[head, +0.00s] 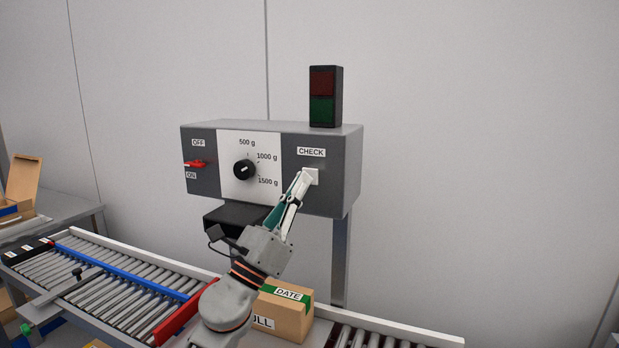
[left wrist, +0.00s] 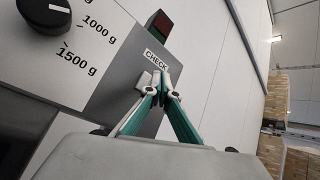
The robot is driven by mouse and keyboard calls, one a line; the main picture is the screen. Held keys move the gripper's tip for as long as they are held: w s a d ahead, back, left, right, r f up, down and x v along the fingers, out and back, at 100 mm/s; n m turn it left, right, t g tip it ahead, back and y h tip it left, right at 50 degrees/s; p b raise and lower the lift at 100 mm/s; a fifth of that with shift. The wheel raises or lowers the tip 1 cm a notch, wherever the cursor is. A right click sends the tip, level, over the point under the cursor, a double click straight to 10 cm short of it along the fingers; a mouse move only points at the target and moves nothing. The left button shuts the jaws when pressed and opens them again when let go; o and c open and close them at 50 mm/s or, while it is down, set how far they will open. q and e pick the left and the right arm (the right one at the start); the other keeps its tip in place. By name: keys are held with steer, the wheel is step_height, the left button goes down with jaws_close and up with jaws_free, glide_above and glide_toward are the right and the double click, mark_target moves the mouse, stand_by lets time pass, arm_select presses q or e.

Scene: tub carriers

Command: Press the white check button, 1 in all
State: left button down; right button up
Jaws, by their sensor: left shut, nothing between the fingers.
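The white check button (head: 312,175) sits on the grey control box (head: 333,195), right under the CHECK label. My left gripper (head: 303,179) is shut and empty, its fingertips at the button's left part. The button also shows in the left wrist view (left wrist: 144,80), with the shut fingertips (left wrist: 163,78) over or beside it. I cannot tell whether they touch it or whether it is pushed in. My right gripper is not in view.
The box also carries a black dial (head: 244,169) and a red switch (head: 195,164). A red and green lamp (head: 323,96) stands on top, both fields dark. A cardboard box (head: 289,318) sits on the roller conveyor (head: 120,295) below my left arm.

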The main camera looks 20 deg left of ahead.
arm_select(q)
steer(key=shift+w, duration=0.2)
steer(key=shift+w, duration=0.25)
steer(key=shift+w+b, duration=0.3)
steer(key=shift+w, duration=0.15)
stand_by(0.8)
steer(key=shift+s, duration=0.1)
steer(key=shift+s+p, duration=0.3)
steer(key=shift+s, duration=0.45)
steer(key=s+p, duration=0.1)
steer(key=s, duration=0.4)
steer(key=shift+d, duration=0.2)
